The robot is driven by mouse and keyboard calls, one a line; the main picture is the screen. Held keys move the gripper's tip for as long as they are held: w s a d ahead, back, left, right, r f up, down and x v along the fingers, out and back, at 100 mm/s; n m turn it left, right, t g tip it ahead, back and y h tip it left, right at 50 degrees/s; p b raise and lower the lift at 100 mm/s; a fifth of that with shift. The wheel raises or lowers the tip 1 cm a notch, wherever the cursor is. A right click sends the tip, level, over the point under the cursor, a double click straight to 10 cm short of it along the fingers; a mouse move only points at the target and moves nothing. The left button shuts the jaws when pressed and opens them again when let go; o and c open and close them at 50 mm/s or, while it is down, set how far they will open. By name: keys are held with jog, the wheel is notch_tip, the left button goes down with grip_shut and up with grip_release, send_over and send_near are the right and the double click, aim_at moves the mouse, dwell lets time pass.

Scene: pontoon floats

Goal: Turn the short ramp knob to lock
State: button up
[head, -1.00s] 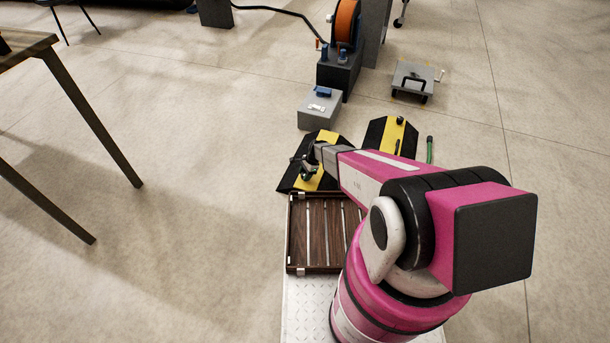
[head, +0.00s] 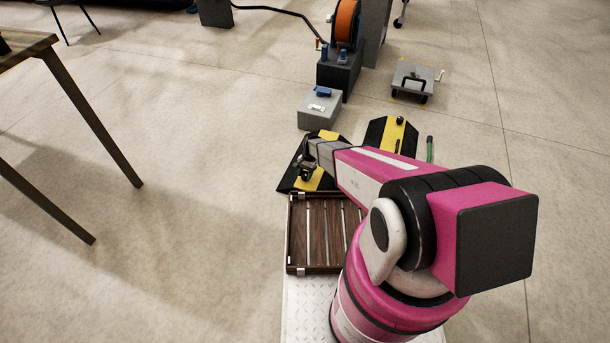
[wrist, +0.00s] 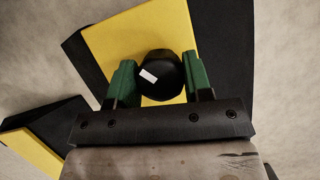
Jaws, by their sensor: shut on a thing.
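My gripper (wrist: 159,63) has its two green fingers closed on either side of a round black knob (wrist: 164,85). A short white mark on the knob's top lies slightly tilted. The knob stands on the yellow band (wrist: 140,40) of a black ramp (wrist: 223,30). In the head view my gripper (head: 306,174) is over the left black-and-yellow ramp (head: 329,183), and the knob is hidden there. A second ramp (head: 377,130) with a black knob (head: 400,120) on its yellow band lies to the right. No lock marking is readable.
A slatted wooden tray (head: 291,235) lies in front of the ramps. Behind them stand a grey box (head: 318,115) and an orange reel (head: 347,22). Open floor lies left, towards a table (head: 85,110).

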jog(key=n+h, duration=0.1)
jog(key=n, duration=0.1)
jog(key=n+h, duration=0.1)
jog(key=n, duration=0.2)
jog(key=shift+n+g, duration=0.3)
jog(key=shift+g, duration=0.1)
jog(key=n+h, duration=0.1)
jog(key=n, duration=0.1)
jog(key=n+h, duration=0.1)
jog(key=n, duration=0.2)
jog(key=shift+t, duration=0.3)
jog(key=o, duration=0.9)
jog(key=v, duration=1)
jog(key=shift+w+a+r, duration=0.15)
jog(key=shift+w+r, duration=0.05)
jog(key=shift+r, duration=0.15)
